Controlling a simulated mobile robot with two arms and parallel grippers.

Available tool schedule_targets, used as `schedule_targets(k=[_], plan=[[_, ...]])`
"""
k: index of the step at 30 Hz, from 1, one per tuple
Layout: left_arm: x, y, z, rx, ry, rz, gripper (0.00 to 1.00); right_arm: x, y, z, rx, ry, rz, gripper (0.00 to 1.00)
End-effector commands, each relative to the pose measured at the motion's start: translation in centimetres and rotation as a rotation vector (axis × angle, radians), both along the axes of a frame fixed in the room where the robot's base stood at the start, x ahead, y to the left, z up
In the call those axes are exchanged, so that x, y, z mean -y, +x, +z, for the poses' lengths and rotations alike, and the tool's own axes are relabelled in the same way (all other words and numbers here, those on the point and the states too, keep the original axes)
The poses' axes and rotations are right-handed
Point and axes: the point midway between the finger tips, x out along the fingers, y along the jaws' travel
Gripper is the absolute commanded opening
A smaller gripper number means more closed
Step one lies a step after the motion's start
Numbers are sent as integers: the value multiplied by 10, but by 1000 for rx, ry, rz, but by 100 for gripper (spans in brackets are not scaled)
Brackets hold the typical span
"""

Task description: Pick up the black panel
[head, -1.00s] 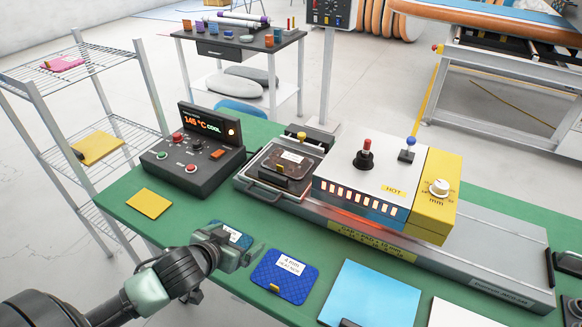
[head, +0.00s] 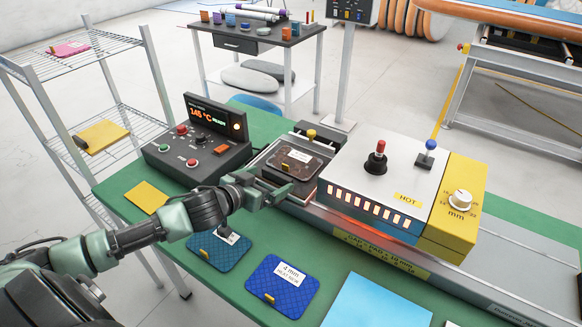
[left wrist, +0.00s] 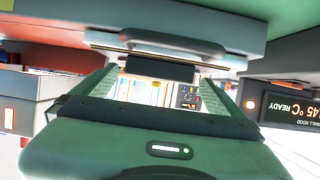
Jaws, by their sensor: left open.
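The black panel (head: 301,156) is a dark, brownish-black plate with a white label. It lies on the metal carriage left of the heated machine in the head view. I cannot tell contact. My right gripper is not in view.
The control box (head: 197,143) stands left of the carriage. The heated machine (head: 385,185) stands right. A teal panel (head: 218,256), a blue panel (head: 283,283), a light blue sheet (head: 375,302) and a yellow pad (head: 146,197) lie on the green table (head: 240,292).

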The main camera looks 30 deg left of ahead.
Motion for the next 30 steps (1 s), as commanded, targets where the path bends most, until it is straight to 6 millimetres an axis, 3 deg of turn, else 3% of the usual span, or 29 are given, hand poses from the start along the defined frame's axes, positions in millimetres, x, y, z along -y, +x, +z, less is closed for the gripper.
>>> schedule_targets(k=[6, 14, 21, 30], plan=[[2, 21, -8, 1, -1, 0, 100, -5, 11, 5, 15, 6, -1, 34], [2, 22, -10, -1, 1, 0, 100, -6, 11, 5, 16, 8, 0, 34], [2, 22, -10, -1, 1, 0, 35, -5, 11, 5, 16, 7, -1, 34], [2, 22, -6, 3, 2, -1, 35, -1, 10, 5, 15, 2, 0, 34]])
